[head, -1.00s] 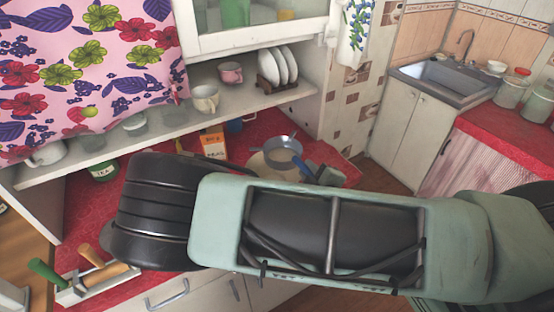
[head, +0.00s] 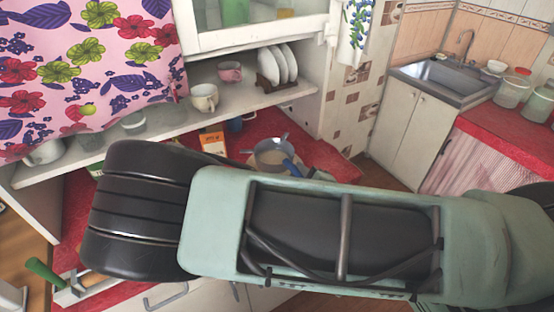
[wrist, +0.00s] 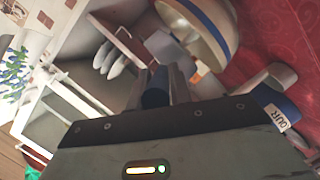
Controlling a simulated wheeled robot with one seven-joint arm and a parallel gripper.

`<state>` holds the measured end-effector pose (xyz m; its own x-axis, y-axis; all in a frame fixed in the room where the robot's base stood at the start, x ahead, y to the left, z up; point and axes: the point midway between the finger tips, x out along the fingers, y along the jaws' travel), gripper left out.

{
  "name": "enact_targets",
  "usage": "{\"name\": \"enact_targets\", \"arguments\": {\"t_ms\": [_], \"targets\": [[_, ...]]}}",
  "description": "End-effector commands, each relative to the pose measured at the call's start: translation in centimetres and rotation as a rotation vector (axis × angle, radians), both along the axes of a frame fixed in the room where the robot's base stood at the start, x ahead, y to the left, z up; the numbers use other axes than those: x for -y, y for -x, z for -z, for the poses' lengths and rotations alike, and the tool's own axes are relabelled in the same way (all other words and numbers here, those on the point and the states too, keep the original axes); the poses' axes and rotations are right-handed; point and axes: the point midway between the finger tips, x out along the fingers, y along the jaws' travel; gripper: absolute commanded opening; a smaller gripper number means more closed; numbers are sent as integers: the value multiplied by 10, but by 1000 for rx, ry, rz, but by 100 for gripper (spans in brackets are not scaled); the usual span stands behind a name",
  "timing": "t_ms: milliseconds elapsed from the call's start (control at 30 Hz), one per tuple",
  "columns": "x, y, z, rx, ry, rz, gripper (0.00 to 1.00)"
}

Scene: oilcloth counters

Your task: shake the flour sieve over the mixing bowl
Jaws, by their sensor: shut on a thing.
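The flour sieve (head: 272,153) is a grey round strainer with a blue handle (head: 292,167). In the head view it hangs over the mixing bowl, whose pale rim (head: 249,160) shows only a little beside it. In the wrist view the cream bowl with a blue band (wrist: 208,22) is at the top. My gripper (wrist: 165,84) is shut on the sieve's blue handle (wrist: 155,90). My arm hides most of the gripper in the head view. I cannot tell whether flour is falling.
An orange box (head: 213,141) stands behind the bowl on the red counter. A blue-and-white container with a partly readable label (wrist: 275,112) shows in the wrist view. A shelf with cups (head: 204,97) and a plate rack (head: 277,70) is above. My arm covers the front counter.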

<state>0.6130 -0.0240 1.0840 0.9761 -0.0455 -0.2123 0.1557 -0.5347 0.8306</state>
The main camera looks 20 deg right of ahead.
Motion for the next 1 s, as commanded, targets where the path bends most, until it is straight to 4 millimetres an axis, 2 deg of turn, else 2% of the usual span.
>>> {"name": "enact_targets", "arguments": {"t_ms": [33,133,467,567,800,1000], "targets": [[12,-2,-1,0,6,6,0],[24,-5,-1,1,5,3,0],[28,-6,0,0,0,-1,0],[21,-5,0,1,-3,-3,0],[-17,4,0,2,-4,-4,0],[-27,6,0,-1,1,-1,0]]}}
